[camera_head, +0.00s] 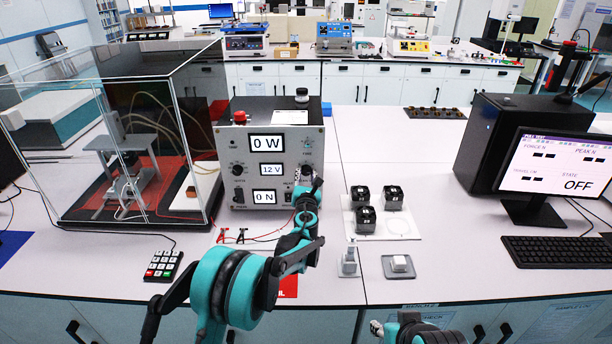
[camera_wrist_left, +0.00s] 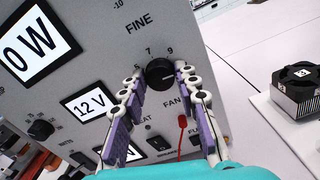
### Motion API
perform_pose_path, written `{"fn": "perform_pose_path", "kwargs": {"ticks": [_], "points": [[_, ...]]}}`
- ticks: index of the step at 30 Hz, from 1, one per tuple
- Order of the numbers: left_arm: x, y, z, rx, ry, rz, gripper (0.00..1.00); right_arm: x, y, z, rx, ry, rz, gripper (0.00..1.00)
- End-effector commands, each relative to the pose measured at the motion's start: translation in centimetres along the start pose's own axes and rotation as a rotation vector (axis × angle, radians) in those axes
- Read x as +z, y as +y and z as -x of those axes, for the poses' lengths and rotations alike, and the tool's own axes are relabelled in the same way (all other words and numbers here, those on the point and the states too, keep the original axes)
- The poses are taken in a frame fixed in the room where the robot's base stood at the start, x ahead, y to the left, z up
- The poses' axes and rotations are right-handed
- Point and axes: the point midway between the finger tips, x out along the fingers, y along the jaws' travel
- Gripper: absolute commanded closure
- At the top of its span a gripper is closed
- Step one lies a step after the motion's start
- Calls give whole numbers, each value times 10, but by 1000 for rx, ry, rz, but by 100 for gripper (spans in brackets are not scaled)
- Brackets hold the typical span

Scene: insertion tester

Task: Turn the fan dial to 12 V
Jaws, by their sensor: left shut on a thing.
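The grey control box (camera_head: 236,152) stands on the bench in the head view. Its middle display (camera_head: 271,170) reads 12 V, and the same display in the left wrist view (camera_wrist_left: 91,104) also reads 12 V. The black fan dial (camera_wrist_left: 160,73) is on the box's front, above the FAN label, with numbers 5, 7 and 9 around it. My left gripper (camera_wrist_left: 158,80) is shut on this dial, one finger on each side. In the head view my left gripper (camera_head: 308,186) covers the panel's right side. My right gripper (camera_head: 378,328) shows only partly at the bottom edge.
Several black fans (camera_head: 366,219) sit on a white plate to the right. A glass enclosure (camera_head: 140,150) stands at the left, with red and black clips (camera_head: 232,237) before the box. A monitor (camera_head: 560,170) reading OFF and a keyboard (camera_head: 560,250) are at the right.

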Motion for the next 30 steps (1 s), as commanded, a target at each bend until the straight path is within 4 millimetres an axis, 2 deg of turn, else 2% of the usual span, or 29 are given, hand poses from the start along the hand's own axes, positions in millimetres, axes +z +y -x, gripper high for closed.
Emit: {"fn": "perform_pose_path", "kwargs": {"ticks": [9, 24, 25, 27, 30], "points": [[-1, -1, 1, -1, 0, -100, 98, 0, 0, 0, 0, 0, 0, 60], [-1, -1, 0, 0, 0, -115, 98, 0, 0, 0, 0, 0, 0, 60], [-1, -1, 0, 0, 0, -115, 61, 0, 0, 0, 0, 0, 0, 60], [-1, -1, 0, 0, 0, -115, 48, 0, 0, 0, 0, 0, 0, 60], [-1, -1, 0, 0, 0, -115, 48, 0, 0, 0, 0, 0, 0, 60]]}}
